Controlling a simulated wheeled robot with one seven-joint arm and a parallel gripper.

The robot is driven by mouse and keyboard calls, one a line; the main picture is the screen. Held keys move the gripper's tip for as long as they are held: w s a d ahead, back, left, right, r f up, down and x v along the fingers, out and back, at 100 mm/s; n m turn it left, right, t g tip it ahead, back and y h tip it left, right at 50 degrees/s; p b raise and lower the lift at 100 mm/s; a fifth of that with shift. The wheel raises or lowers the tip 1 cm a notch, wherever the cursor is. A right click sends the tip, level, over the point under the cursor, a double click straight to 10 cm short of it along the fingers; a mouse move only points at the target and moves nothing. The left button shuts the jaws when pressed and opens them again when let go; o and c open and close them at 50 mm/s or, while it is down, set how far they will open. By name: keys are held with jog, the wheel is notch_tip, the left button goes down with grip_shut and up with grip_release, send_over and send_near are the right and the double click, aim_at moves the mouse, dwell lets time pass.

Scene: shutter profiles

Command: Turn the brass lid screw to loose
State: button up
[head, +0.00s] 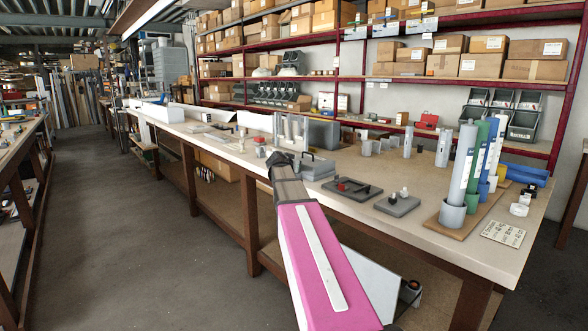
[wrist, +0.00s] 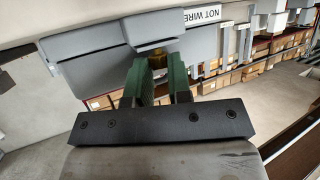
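The brass lid screw (wrist: 153,58) shows in the wrist view as a small brass-coloured piece at the grey box (wrist: 100,52). My gripper (wrist: 159,68) has its two green fingers apart, with their tips at the screw and the brass between or just beyond them. I cannot tell whether the fingers press on it. The fingers partly hide the screw, and its turn position cannot be read. In the head view my gripper (head: 284,157) is at the left of a grey box (head: 316,168) on the bench; the screw cannot be made out there.
Upright coloured tubes (head: 476,165) stand further right. A clear-panelled stand (head: 290,130) is behind the box. The aisle at left is clear.

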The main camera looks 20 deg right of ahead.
jog(key=o, duration=0.4)
